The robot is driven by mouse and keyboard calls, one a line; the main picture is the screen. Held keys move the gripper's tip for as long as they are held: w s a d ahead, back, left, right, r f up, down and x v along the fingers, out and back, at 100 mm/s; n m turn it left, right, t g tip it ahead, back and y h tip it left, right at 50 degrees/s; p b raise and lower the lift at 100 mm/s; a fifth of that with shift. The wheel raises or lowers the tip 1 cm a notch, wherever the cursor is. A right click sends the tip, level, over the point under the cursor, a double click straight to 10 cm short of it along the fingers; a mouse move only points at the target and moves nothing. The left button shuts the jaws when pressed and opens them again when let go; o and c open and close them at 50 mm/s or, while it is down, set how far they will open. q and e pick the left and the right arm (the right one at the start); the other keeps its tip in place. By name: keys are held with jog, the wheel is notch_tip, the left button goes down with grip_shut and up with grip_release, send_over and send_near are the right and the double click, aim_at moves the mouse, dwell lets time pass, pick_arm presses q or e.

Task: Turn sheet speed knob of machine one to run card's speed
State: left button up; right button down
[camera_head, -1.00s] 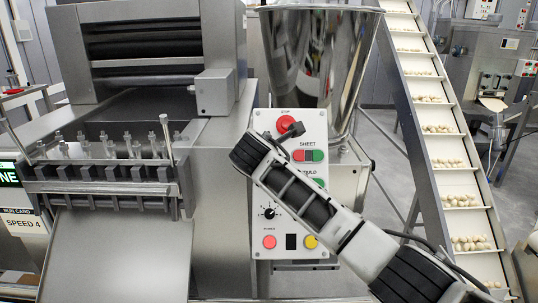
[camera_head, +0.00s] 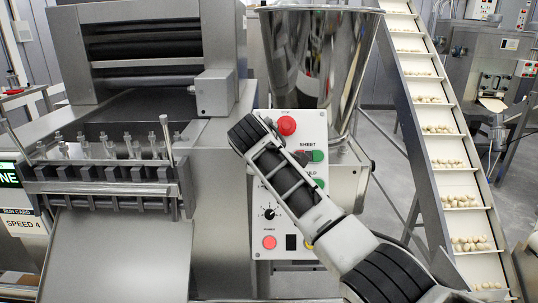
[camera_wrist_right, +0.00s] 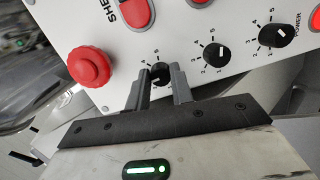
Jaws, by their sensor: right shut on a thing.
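The run card (camera_head: 27,224) at the left edge of the head view reads SPEED 4. The control panel (camera_head: 262,240) carries red and green buttons and a column of dials. In the right wrist view my right gripper (camera_wrist_right: 161,71) is shut on a black knob (camera_wrist_right: 161,74), the one nearest the red stop button. Its pointer is mostly hidden between the fingers. Two other black knobs, a middle one (camera_wrist_right: 215,54) and one near the POWER label (camera_wrist_right: 275,35), stand free. In the head view my right arm covers the gripped knob and the gripper. My left gripper is not in view.
The red stop button (camera_wrist_right: 89,67) stands out from the panel close to the gripper. A steel hopper (camera_head: 318,60) rises behind the panel. The sheet machine (camera_head: 215,190) stands left, and a sloping conveyor (camera_head: 450,165) with pale pieces runs at the right.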

jog(key=m, duration=0.5)
jog(key=shift+g, duration=0.4)
jog(key=m+y, duration=0.1)
jog(key=m, duration=0.3)
jog(key=shift+f+m, duration=0.1)
jog(key=shift+m, duration=0.3)
jog(key=c, duration=1.2)
grip_release()
jog(key=shift+c, duration=0.2)
pick_arm(q)
jog(key=b, duration=0.1)
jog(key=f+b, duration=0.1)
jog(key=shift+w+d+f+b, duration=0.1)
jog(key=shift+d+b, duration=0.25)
jog(key=shift+b, duration=0.05)
pick_arm(e)
jog(key=d+v, duration=0.1)
jog(key=v, duration=1.5)
jog(key=shift+a+r, duration=0.25)
jog(key=shift+a, duration=0.05)
